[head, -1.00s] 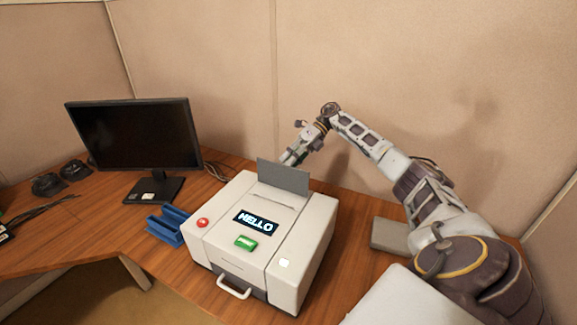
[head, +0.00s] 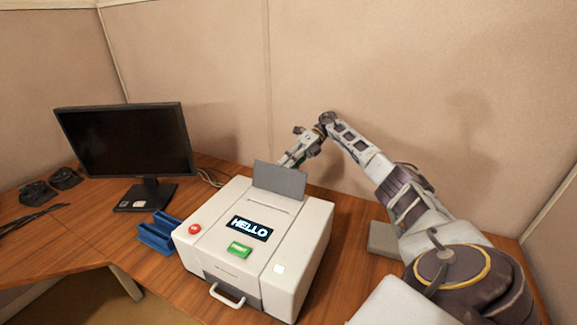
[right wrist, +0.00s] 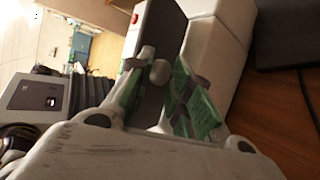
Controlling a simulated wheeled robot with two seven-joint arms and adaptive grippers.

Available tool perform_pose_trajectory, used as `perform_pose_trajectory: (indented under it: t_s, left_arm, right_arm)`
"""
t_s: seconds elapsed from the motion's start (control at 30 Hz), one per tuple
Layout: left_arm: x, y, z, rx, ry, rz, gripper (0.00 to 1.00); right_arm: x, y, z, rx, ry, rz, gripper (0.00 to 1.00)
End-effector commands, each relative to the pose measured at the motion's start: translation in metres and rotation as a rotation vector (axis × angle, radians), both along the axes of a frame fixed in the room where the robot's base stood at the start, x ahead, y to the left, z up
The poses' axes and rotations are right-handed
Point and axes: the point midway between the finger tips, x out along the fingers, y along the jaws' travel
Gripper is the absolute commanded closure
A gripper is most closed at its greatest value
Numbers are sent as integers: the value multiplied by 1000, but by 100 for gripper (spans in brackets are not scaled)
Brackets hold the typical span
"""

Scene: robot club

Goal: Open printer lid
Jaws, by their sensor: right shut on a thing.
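The white printer (head: 262,225) stands on the wooden desk. It has a lit "HELLO" display (head: 251,228), a green button (head: 238,250), a red button (head: 194,229) and a front handle (head: 227,294). A dark grey flap, the lid (head: 279,180), stands raised at the printer's back edge. My right gripper (head: 287,161) is behind the lid, its fingertips partly hidden by it. In the right wrist view, the green-padded fingers of my right gripper (right wrist: 163,92) are shut on the dark flap (right wrist: 165,50), one on each side. My left gripper is not in view.
A black monitor (head: 125,142) stands at the back left, with cables behind it. A blue holder (head: 158,233) lies just left of the printer. A grey box (head: 384,240) sits to the right, beside my right arm. Tan partition walls close off the back.

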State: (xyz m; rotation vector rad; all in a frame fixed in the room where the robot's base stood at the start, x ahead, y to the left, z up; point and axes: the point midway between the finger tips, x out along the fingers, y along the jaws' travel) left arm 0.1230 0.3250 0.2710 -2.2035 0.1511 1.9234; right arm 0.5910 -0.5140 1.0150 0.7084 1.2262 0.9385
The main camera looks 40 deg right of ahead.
Motion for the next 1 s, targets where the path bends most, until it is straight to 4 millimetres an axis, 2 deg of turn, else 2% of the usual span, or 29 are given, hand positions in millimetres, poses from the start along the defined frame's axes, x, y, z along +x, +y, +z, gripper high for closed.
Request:
perform_pose_trajectory:
  t_s: [0.03,0.2,0.23,0.4,0.8,1.0]
  left_arm:
    - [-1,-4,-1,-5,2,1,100]
    - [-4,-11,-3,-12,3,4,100]
    - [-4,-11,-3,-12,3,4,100]
    - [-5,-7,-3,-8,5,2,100]
    - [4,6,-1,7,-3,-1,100]
    - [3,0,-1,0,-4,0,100]
  right_arm:
    - [-4,7,-19,-12,38,21,100]
    - [-4,7,-19,-12,37,21,100]
    - [-4,7,-19,-12,37,22,75]
    - [-4,7,-19,-13,36,20,53]
    - [-3,6,-16,-12,30,13,53]
    - [-2,4,-15,-13,28,11,53]
